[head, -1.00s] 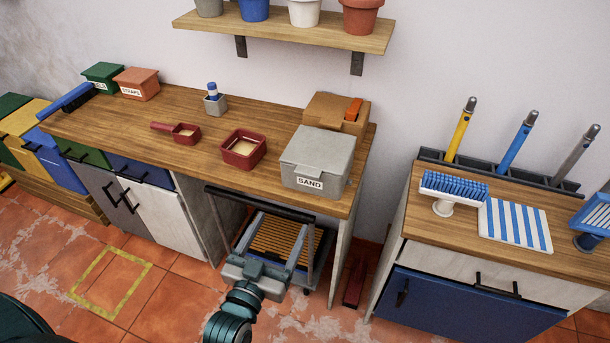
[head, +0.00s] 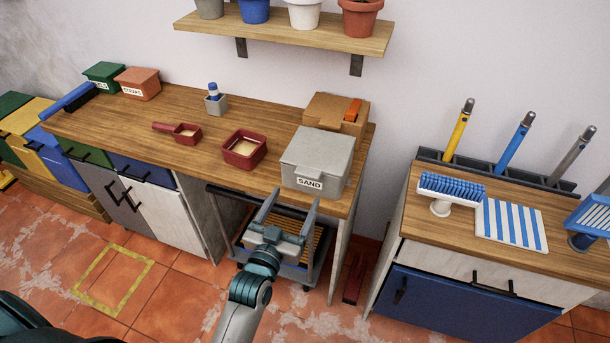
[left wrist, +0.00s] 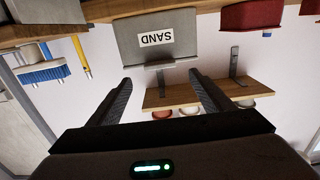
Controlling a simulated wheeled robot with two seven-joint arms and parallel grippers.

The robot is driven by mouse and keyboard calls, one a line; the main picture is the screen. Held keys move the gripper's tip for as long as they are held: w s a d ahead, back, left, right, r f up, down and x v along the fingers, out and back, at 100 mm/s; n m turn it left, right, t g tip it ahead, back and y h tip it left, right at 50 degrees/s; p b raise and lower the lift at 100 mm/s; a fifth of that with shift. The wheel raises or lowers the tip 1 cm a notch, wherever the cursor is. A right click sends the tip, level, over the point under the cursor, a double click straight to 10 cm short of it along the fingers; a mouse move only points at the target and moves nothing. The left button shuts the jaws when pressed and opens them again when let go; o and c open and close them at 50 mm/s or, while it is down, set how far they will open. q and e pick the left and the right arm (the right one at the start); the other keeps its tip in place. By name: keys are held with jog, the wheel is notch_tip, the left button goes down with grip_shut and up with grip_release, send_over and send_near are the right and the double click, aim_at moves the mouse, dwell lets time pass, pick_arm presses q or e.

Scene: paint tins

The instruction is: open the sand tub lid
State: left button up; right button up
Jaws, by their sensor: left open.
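The sand tub (head: 313,178) is a grey box with a white SAND label, standing at the right end of the wooden bench. Its grey lid (head: 320,146) is down on it, with a lip at the front above the label. My left gripper (head: 289,206) is open and empty, just in front of the bench edge, below and left of the tub. In the left wrist view the tub (left wrist: 158,38) appears upside down beyond the open fingers (left wrist: 160,92), apart from them. My right gripper is not in view.
A red box (head: 243,150) and a red scoop (head: 186,133) lie left of the tub. A brown box (head: 325,108) with an orange item stands right behind it. A wheeled cart (head: 319,270) sits under the bench. A wall shelf (head: 285,35) with pots hangs above.

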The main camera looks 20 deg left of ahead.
aim_at(306, 177)
pick_arm(q)
jog(key=w+p, duration=0.1)
jog(key=w, duration=0.7)
jog(key=shift+w+d+p, duration=0.15)
jog(key=shift+w+p, duration=0.2)
jog(key=shift+p, duration=0.05)
